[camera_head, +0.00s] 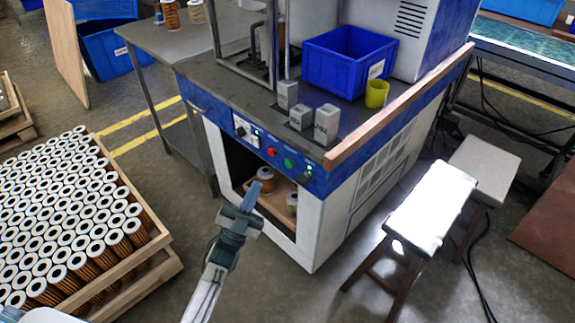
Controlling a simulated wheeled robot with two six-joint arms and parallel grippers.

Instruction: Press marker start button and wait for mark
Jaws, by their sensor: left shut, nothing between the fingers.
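The marker machine is a blue and white cabinet with a dark top (228,86). I cannot read which one is the start button. My left gripper (253,190) is shut and empty, pointing up toward the panel. In the picture its tip is below the red and green buttons, apart from them, in front of the cabinet's open lower bay. A cartridge (265,174) stands in that bay, with another (292,200) beside it. My right gripper is not in view.
A wooden crate (160,262) full of cartridges stands at the left. A blue bin (330,62), a yellow cup (376,94) and small grey boxes (327,120) sit on the machine top. A wooden rail (385,116) edges it. Stools (432,205) stand right; floor before the cabinet is clear.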

